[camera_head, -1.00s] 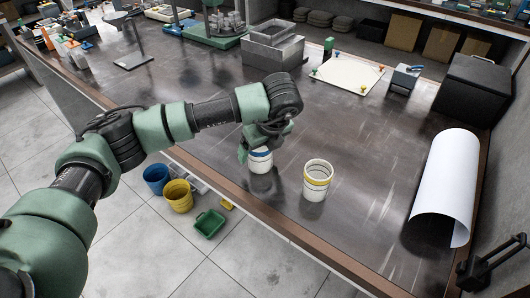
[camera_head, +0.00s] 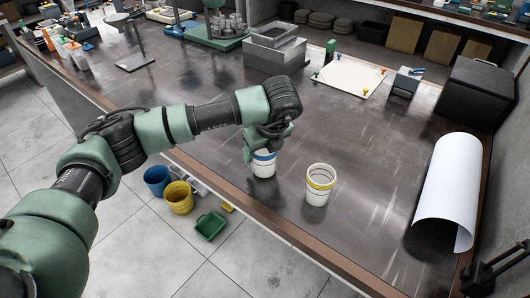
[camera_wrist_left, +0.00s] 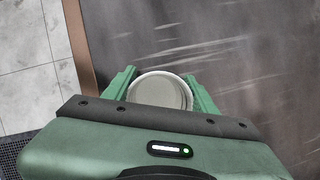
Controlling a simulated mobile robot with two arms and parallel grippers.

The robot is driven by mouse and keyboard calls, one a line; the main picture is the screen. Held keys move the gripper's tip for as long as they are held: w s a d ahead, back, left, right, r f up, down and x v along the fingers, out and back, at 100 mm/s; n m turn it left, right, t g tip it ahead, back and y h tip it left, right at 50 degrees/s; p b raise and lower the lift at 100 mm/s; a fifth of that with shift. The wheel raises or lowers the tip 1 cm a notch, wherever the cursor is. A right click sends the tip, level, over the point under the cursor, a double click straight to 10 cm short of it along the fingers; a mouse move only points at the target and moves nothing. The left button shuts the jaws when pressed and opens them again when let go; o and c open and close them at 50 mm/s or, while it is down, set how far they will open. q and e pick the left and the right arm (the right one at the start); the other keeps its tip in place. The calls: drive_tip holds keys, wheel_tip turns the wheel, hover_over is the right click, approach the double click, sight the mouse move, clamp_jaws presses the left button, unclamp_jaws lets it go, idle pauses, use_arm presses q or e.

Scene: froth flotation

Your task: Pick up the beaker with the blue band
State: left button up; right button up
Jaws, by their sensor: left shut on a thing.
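The beaker with the blue band (camera_head: 263,165) is white and upright at the near part of the dark table. My left gripper (camera_head: 262,150) comes down over it from above and is shut on it. In the left wrist view the beaker's round rim (camera_wrist_left: 162,90) sits between the two green fingers of the left gripper (camera_wrist_left: 160,85). I cannot tell whether its base touches the table. A similar white beaker with a yellow band (camera_head: 320,185) stands a little to the right, apart from it. My right gripper is not in view.
A white curled sheet (camera_head: 448,190) and a black box (camera_head: 487,90) are on the right. A metal basin (camera_head: 275,50) and a white board (camera_head: 348,77) are farther back. The table's wooden front edge (camera_head: 275,225) is close. Blue, yellow and green containers are on the floor.

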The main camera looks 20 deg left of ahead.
use_arm(q)
wheel_tip(320, 180, up, 19)
drive_tip(key=b, duration=0.3)
drive_tip(key=s+f+n+g+h, duration=0.1)
drive_tip(key=s+f+n+g, duration=0.2)
drive_tip(key=s+f+n, duration=0.4)
drive_tip(key=s+a+f+n+g+h, duration=0.1)
drive_tip(key=s+f+n+g, duration=0.3)
drive_tip(key=f+n, duration=0.5)
drive_tip(key=s+n+h, duration=0.1)
drive_tip(key=s+n, duration=0.1)
drive_tip(key=n, duration=0.8)
drive_tip(key=shift+s+a+g, duration=0.2)
drive_tip(key=shift+s+g, duration=0.1)
drive_tip(key=shift+s, duration=0.05)
